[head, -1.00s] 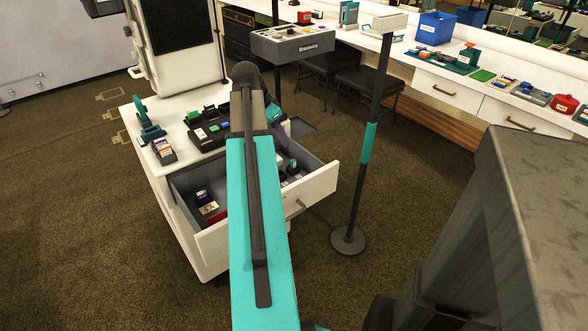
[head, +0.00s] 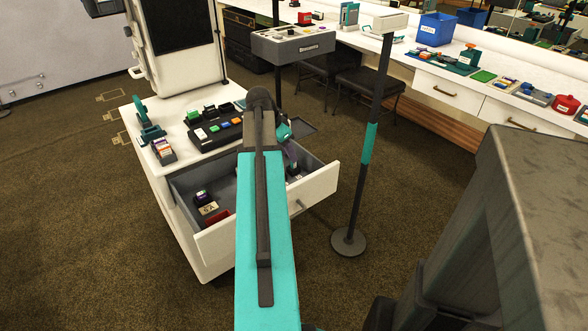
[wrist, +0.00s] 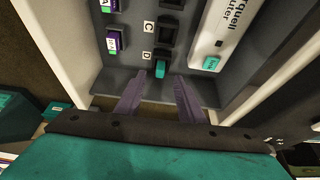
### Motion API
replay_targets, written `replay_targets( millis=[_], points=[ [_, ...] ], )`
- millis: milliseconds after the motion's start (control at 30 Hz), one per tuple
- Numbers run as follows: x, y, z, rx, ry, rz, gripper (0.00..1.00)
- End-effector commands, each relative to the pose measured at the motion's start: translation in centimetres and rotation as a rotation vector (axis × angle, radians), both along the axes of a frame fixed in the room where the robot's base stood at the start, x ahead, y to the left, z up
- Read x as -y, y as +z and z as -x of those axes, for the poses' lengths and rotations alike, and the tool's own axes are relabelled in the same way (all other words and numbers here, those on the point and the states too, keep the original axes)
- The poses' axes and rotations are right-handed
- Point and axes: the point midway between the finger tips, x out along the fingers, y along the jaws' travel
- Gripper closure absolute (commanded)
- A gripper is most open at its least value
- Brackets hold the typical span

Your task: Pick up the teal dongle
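In the wrist view a small teal dongle (wrist: 159,69) stands in the lower slot of a dark grey panel, beside a small letter label. My gripper (wrist: 159,80) is open, with its two purple fingers on the left and right of the dongle's near end. No grip on it shows, and I cannot tell how far the fingertips are from it in depth. In the head view my gripper (head: 290,155) is over the open drawer (head: 318,186), partly behind my arm. I cannot make out the teal dongle clearly there.
Purple-and-white dongles (wrist: 113,41) sit left of the teal one. A white labelled device (wrist: 222,30) with a teal tag (wrist: 211,63) lies close on the right. The drawer's pale walls are near. A dark pole (head: 366,145) stands right of the drawer.

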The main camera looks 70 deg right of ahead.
Motion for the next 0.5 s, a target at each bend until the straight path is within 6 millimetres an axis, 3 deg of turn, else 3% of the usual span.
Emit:
replay_targets(
  millis=[300,500],
  points=[
    [0.1,-0.1,0.1,0.000,-0.001,0.000,0.65],
    [0.5,-1.4,0.4,-0.001,-0.003,-0.002,0.65]
  ],
)
